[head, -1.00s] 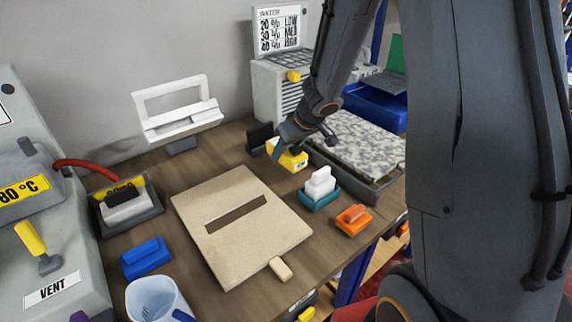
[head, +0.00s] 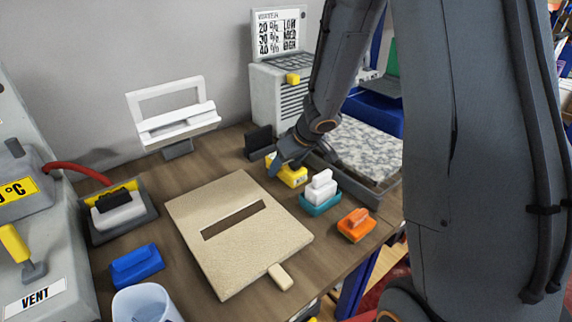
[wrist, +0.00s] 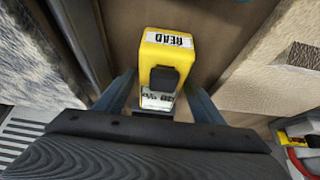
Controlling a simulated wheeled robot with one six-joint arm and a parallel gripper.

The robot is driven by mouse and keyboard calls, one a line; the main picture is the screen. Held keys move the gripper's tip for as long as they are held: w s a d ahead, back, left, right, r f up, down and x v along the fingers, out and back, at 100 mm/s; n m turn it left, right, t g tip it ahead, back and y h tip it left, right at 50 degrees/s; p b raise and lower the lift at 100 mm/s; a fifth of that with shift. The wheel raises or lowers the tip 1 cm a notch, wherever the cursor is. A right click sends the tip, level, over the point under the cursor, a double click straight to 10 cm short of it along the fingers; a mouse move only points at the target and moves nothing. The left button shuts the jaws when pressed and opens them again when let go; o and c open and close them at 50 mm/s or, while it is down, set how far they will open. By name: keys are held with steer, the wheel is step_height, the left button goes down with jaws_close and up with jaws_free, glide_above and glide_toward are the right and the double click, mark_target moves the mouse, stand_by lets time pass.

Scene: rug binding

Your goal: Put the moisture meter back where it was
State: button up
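The moisture meter is a yellow block with a black part and a READ label. In the head view the meter (head: 293,176) is at the back of the bench, partly hidden by my gripper (head: 277,165).
A teal tray with a white block (head: 320,188) and an orange block (head: 356,225) stand close to its right. A speckled slab (head: 365,150) lies behind those. A beige slotted board (head: 235,250) fills the middle. Bare wood (head: 200,170) shows to the left.

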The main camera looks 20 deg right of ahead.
steer(key=shift+r, duration=0.15)
steer(key=shift+s+r+p, duration=0.1)
steer(key=shift+r+p, duration=0.2)
steer(key=p+v, duration=0.6)
steer(key=v, duration=0.5)
steer(key=shift+d+r, duration=0.1)
steer(key=s+d+r+m+h, duration=0.1)
steer(key=s, duration=0.1)
steer(key=s+d+r+m+h, duration=0.1)
steer(key=s, duration=0.2)
steer(key=s+r+m+h, duration=0.1)
steer(key=s, duration=0.2)
steer(key=shift+s+d+g+h, duration=0.25)
steer(key=shift+d+g+h, duration=0.05)
steer(key=shift+d+g, duration=0.1)
steer(key=s+a+f+m+g+y, duration=0.1)
steer(key=s+a+g, duration=0.2)
steer(key=s, duration=0.7)
steer(key=shift+a, duration=1.05)
steer(key=shift+s, duration=0.15)
